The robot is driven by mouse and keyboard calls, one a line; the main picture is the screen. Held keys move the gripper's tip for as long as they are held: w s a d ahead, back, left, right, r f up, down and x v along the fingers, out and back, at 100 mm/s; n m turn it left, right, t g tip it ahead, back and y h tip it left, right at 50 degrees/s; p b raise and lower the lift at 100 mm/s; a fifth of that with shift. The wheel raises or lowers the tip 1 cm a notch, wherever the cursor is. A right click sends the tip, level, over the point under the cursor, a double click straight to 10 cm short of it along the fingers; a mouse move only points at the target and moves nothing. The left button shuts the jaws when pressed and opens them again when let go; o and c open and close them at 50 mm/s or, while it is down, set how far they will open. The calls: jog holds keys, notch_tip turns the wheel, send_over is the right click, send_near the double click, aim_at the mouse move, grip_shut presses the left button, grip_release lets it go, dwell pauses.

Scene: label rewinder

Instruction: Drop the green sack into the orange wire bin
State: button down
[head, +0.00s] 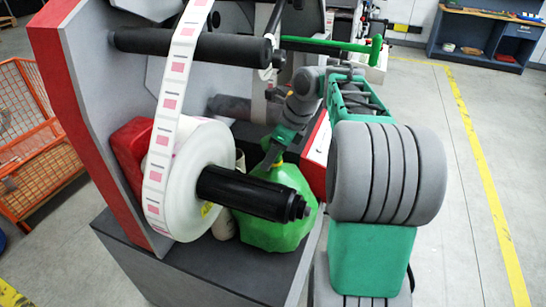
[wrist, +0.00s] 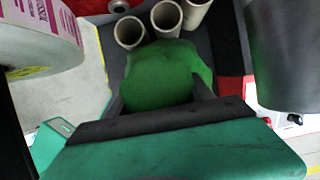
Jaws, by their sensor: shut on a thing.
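The green sack (head: 275,205) sits on the grey ledge of the label machine, behind the black spindle that holds the label roll. My gripper (head: 275,165) comes down on the sack from above and is shut on its tied top. In the wrist view the sack (wrist: 158,80) fills the space between my fingers (wrist: 160,100); its lower part is hidden. The orange wire bin (head: 35,145) stands on the floor at the far left, partly cut off by the picture edge and partly behind the machine's red and grey side panel.
The white label roll (head: 190,180) and black spindle (head: 250,193) stand in front of the sack. A red object (head: 131,150) is left of the roll. Cardboard tubes (wrist: 166,17) stand close to the sack. A black roller (head: 190,45) runs above. Floor at right is clear.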

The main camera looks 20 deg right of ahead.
jog(key=shift+r, duration=0.15)
jog(key=shift+c, duration=2)
grip_release()
